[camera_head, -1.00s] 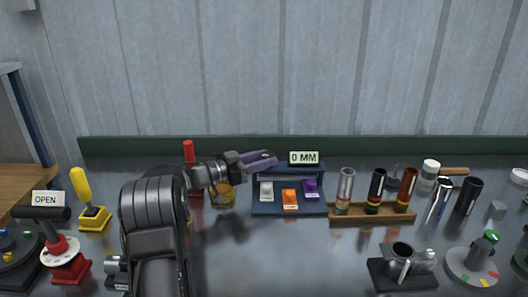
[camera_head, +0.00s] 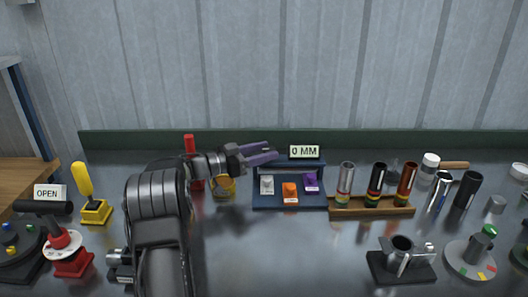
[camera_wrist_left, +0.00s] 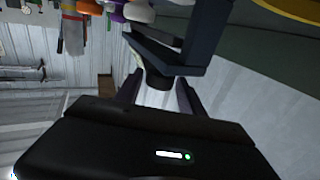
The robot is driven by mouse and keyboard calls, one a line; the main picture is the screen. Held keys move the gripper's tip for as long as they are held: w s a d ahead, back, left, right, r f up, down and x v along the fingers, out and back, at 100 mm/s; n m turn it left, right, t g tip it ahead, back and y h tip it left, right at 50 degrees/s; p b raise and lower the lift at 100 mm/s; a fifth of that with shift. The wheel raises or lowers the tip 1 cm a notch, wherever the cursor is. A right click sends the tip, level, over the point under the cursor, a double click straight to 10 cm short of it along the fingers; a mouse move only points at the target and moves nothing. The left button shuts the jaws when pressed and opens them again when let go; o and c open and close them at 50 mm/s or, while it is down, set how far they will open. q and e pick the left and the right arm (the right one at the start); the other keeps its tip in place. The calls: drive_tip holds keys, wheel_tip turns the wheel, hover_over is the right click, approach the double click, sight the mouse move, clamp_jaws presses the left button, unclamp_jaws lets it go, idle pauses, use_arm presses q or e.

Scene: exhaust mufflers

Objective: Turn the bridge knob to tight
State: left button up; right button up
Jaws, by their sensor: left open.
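A dark blue bridge stand (camera_head: 318,166) carries a "0 MM" display (camera_head: 304,152) at the back middle of the bench. My left gripper (camera_head: 268,152) is at its left end, with dark purple-tinted fingers apart and pointing right. In the left wrist view the gripper (camera_wrist_left: 158,96) has its fingers on either side of a short black knob-like cylinder (camera_wrist_left: 157,79) under the blue frame (camera_wrist_left: 182,55). I cannot tell whether the fingers touch it. The knob itself is not clear in the head view. My right gripper is not in view.
White (camera_head: 267,184), orange (camera_head: 290,192) and purple (camera_head: 311,181) blocks sit on the stand. A yellow ring-like object (camera_head: 224,188) is below my left wrist. Right of the stand is a wooden rack (camera_head: 372,208) of tubes. The bench front middle is clear.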

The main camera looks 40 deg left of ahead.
use_arm(q)
drive_tip(key=b+v, duration=0.1)
drive_tip(key=v, duration=0.6)
drive_tip(key=shift+s+a, duration=0.15)
drive_tip(key=shift+s, duration=0.25)
drive_tip(key=shift+r, duration=0.15)
